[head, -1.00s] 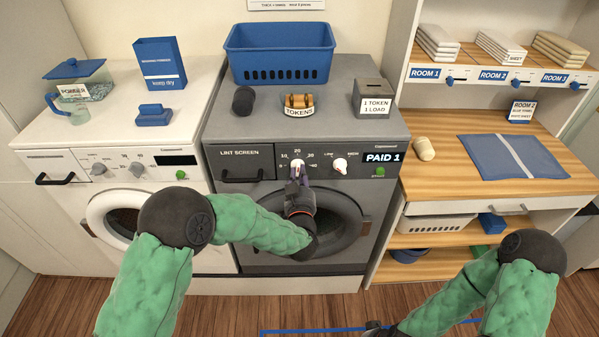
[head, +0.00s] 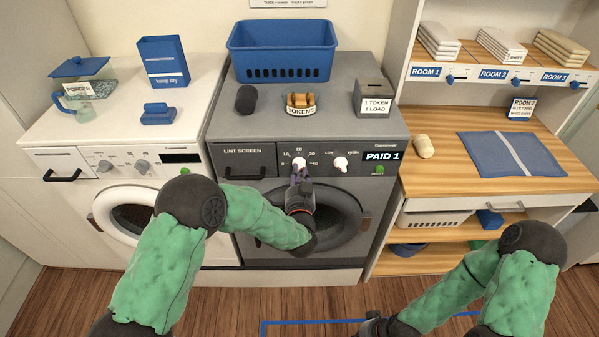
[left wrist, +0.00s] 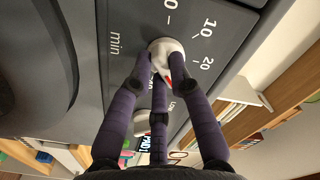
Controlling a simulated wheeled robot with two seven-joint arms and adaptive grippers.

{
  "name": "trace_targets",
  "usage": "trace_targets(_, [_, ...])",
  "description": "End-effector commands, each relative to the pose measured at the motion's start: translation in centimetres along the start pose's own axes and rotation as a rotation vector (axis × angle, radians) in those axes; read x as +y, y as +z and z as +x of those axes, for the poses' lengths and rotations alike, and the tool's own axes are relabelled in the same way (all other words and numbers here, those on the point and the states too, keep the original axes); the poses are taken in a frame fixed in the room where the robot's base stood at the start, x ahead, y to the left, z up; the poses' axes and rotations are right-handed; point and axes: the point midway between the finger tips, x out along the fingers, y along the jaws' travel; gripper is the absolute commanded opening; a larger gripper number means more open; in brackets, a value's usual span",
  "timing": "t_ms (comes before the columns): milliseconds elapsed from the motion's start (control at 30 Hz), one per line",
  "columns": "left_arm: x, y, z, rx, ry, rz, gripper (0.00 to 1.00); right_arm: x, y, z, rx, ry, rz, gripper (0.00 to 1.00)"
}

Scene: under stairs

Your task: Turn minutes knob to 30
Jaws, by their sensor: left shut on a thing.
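The minutes knob (head: 299,163) is a white dial on the grey dryer's front panel, under the tokens holder. In the left wrist view the white knob (left wrist: 162,48) has a red mark on its lower side, with printed 10 and 20 to its right. A number just below the knob is partly covered by fingers and unclear. My left gripper (head: 300,179) reaches up to the knob from below, its purple fingers shut on it. The same fingers (left wrist: 160,78) surround the knob. My right gripper (head: 375,326) shows only partly at the bottom edge, its fingers unclear.
A second white knob (head: 340,163), a "PAID 1" display (head: 382,156) and a green button (head: 379,170) sit to the right. The lint screen drawer (head: 244,161) is to the left. The round dryer door (head: 350,222) lies below, behind my left forearm.

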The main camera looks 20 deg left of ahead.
Motion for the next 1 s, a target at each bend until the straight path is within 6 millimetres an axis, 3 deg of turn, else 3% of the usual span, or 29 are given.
trace_targets(567, [0.16,0.15,-0.08,-0.002,0.004,0.031,0.00,-0.04,0.00,-0.11,0.000,0.000,0.000,0.00])
trace_targets(600, [0.16,0.15,-0.08,-0.002,0.004,0.031,0.31,-0.04,0.00,-0.11,0.000,0.000,0.000,0.00])
trace_targets(667, [0.15,0.14,-0.07,-0.002,0.004,0.031,0.44,-0.04,0.00,-0.11,0.000,0.000,0.000,0.00])
trace_targets(1000, [0.04,0.05,-0.13,0.000,0.001,0.030,0.44,-0.04,-0.01,-0.11,0.000,0.000,0.000,0.00])
